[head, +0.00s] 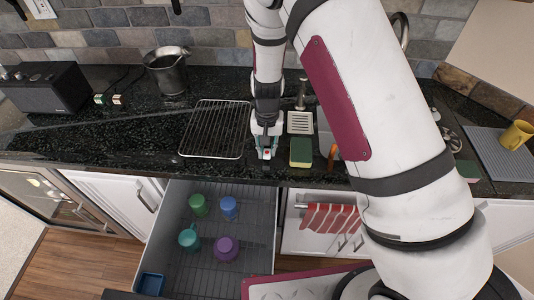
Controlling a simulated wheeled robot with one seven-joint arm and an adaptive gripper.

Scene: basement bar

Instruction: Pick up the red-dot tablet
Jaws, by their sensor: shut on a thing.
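The red-dot tablet (266,154) is a small, pale teal piece with a red spot, near the front edge of the black counter. My gripper (266,147) points down over the counter and is shut on the tablet. The fingers hide part of it. I cannot tell whether the tablet touches the counter or is held just above it.
A wire rack (215,128) lies left of my gripper. A green sponge (300,151) and a white soap dish (300,122) are close on the right. Below, an open drawer (163,240) holds several cups. A metal pitcher (168,72) stands back left.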

